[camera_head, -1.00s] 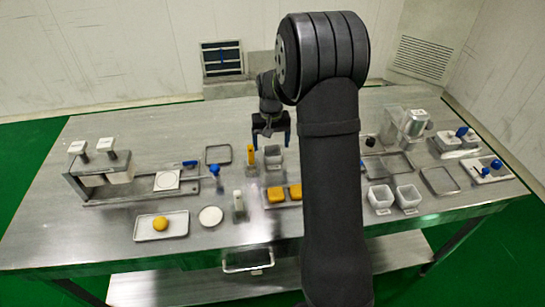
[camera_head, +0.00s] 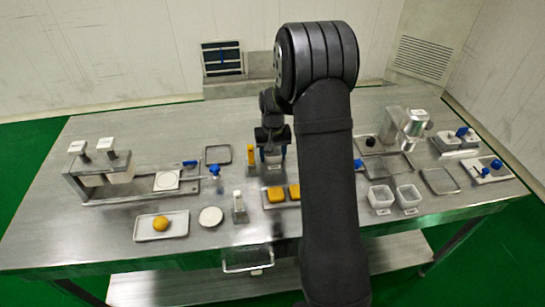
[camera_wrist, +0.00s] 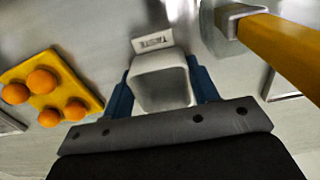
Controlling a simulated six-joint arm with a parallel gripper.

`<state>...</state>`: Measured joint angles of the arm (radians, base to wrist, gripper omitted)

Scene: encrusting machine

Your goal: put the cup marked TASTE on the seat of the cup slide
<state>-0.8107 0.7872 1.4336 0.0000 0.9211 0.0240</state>
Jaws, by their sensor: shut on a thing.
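The cup marked TASTE (camera_wrist: 160,80) is a small pale square cup with a label tab, seen from above in the wrist view. In the head view the cup (camera_head: 273,159) shows just under my gripper (camera_head: 272,146). My gripper is shut on the cup, with one blue finger (camera_wrist: 160,86) on each side of it. In the head view a low metal rail at left carries a white square plate with a ring mark (camera_head: 167,181); it looks like the cup slide and its seat, but I cannot read a label there.
A tall yellow-handled tool (camera_head: 251,157) stands close left of the cup; its yellow bar (camera_wrist: 285,50) is near in the wrist view. A yellow tray with orange balls (camera_wrist: 50,88) lies on the other side. A tray with a yellow ball (camera_head: 161,226) and a white disc (camera_head: 210,216) lie front left.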

